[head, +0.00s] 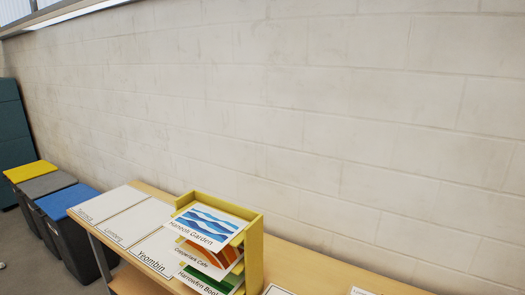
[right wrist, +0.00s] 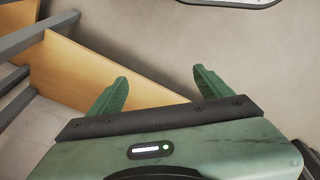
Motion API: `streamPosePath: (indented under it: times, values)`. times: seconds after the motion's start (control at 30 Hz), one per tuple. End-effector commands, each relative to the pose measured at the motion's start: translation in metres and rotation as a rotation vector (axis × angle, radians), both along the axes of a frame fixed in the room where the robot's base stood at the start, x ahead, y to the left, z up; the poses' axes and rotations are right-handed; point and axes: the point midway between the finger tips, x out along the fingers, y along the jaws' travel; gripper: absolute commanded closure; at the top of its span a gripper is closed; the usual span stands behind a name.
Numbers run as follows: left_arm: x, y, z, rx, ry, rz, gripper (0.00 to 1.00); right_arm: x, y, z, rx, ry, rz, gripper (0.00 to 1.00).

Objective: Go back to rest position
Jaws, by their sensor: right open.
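My right gripper (right wrist: 160,90) shows in the right wrist view with its two green fingers spread wide apart. It is open and nothing is between the fingers. Behind the fingers are a wooden panel (right wrist: 85,75) and a plain pale surface. My left gripper is in neither view. No gripper shows in the head view.
In the head view a wooden table (head: 330,268) runs along a pale block wall (head: 300,100). A yellow tiered rack (head: 254,250) holds several printed sheets, with white name sheets (head: 130,214) to its left. Bins with yellow (head: 30,171), grey and blue lids stand at left.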

Motion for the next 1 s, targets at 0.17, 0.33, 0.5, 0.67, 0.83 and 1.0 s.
streamPosePath:
  times: [0.17, 0.33, 0.5, 0.67, 0.83, 1.0]
  values:
    - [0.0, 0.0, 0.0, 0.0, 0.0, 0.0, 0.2, -0.056, -0.008, -0.091, -0.008, 0.056, 0.011, 0.2]
    - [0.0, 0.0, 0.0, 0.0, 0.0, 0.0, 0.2, -0.117, -0.019, -0.146, -0.013, 0.092, 0.019, 0.2]
    - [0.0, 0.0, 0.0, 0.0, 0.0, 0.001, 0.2, -0.161, -0.028, -0.169, -0.016, 0.11, 0.025, 0.2]
    - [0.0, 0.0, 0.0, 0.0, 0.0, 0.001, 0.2, -0.165, -0.029, -0.171, -0.016, 0.111, 0.025, 0.2]
    - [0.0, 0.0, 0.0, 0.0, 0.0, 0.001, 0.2, -0.165, -0.029, -0.171, -0.016, 0.111, 0.025, 0.2]
    - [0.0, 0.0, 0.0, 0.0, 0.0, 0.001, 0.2, -0.165, -0.029, -0.171, -0.016, 0.111, 0.025, 0.2]
